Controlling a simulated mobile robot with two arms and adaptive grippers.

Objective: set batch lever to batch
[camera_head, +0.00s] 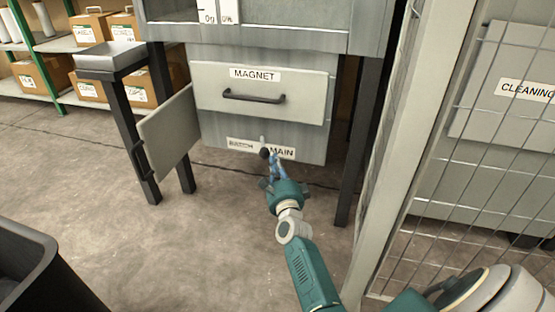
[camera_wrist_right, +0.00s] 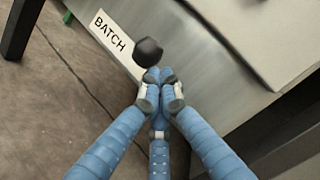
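The batch lever (camera_head: 265,153) has a round black knob and a short pale shaft. It sits low on the grey machine front, between the BATCH label (camera_head: 240,145) and the MAIN label (camera_head: 283,152). In the right wrist view the knob (camera_wrist_right: 148,50) is just beyond my fingertips, near the end of the BATCH label (camera_wrist_right: 113,35). My right gripper (camera_head: 271,163) is at the knob from the front. Its blue fingers (camera_wrist_right: 160,88) are drawn together with nothing visible between them. I cannot tell whether they touch the knob. My left gripper is not in view.
A MAGNET drawer (camera_head: 258,112) with a black handle is above the lever. A grey panel (camera_head: 171,140) stands open at left. Dark legs (camera_head: 357,155) flank the machine. A wire mesh fence (camera_head: 470,150) closes off the right. A dark bin (camera_head: 40,275) is at bottom left.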

